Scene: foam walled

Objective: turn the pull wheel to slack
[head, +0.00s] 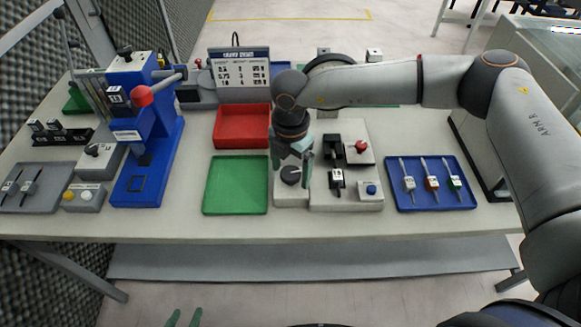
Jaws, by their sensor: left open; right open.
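A dark round knob (290,176) sits on a pale block at the middle of the bench; I take it for the pull wheel, but its label and setting are too small to read. My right gripper (291,172) points down over this knob, its teal fingers apart on either side; I cannot tell if they touch it. A larger dark ring (330,57) stands at the back, partly hidden by my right arm. My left gripper (184,318) is low at the bottom edge, in front of the bench, with its green fingertips apart and empty.
A fixture (340,205) with a red knob and a blue button adjoins the block on its right. A green tray (236,188) and a red tray (240,128) lie left. A blue tray (437,204) lies right. A blue press (150,165) stands further left.

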